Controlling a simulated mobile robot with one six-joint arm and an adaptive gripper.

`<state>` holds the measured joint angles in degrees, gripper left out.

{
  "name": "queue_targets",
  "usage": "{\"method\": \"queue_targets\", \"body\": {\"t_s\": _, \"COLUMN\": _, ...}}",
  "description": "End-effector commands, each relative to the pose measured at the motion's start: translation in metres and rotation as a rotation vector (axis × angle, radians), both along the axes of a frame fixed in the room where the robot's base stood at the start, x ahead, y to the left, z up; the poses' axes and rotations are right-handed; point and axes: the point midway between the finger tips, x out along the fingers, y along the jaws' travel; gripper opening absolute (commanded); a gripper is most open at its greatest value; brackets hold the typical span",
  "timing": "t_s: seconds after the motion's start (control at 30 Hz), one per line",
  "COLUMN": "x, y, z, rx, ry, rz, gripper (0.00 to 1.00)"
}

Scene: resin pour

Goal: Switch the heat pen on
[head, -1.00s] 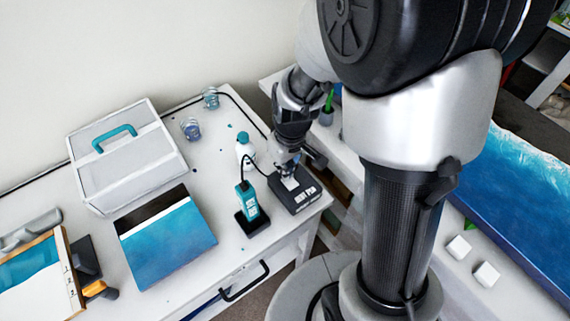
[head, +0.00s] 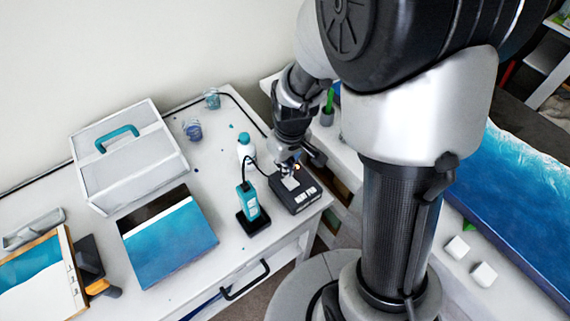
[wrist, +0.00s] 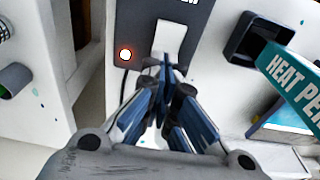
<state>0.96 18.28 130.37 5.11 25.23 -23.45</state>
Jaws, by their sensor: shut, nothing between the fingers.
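The heat pen is teal with white lettering and stands in a black holder (head: 253,224); the pen (head: 249,201) also shows at the right of the wrist view (wrist: 290,80). Its black control box (head: 296,202) sits beside it near the table's right edge. In the wrist view the box (wrist: 190,28) carries a white switch (wrist: 171,37) and a small round lamp (wrist: 126,54) glowing orange-red. My gripper (wrist: 163,68) is shut and empty, pointing down over the box, its tips at the switch's near end. Whether they touch it is unclear.
A grey toolbox (head: 135,165) and a blue panel (head: 168,245) lie to the left, with two small cups (head: 192,130) at the back. A black cable runs from the pen to the box.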

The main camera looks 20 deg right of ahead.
Motion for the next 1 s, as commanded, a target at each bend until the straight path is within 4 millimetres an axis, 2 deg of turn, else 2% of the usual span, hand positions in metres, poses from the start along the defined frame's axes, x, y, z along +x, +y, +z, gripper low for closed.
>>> {"method": "queue_targets", "body": {"t_s": 0.23, "x": 0.001, "y": 0.000, "z": 0.001, "rx": 0.000, "ry": -0.001, "rz": 0.000, "gripper": 0.00}}
{"method": "queue_targets", "body": {"t_s": 0.37, "x": 0.004, "y": 0.001, "z": 0.013, "rx": 0.000, "ry": -0.001, "rz": 0.000, "gripper": 0.00}}
{"method": "queue_targets", "body": {"t_s": 0.57, "x": 0.013, "y": 0.004, "z": 0.049, "rx": 0.000, "ry": -0.002, "rz": 0.000, "gripper": 0.00}}
{"method": "queue_targets", "body": {"t_s": 0.8, "x": 0.020, "y": 0.006, "z": 0.102, "rx": -0.001, "ry": -0.004, "rz": 0.000, "gripper": 0.00}}
{"method": "queue_targets", "body": {"t_s": 1.0, "x": 0.023, "y": 0.007, "z": 0.130, "rx": 0.000, "ry": -0.002, "rz": 0.000, "gripper": 0.00}}
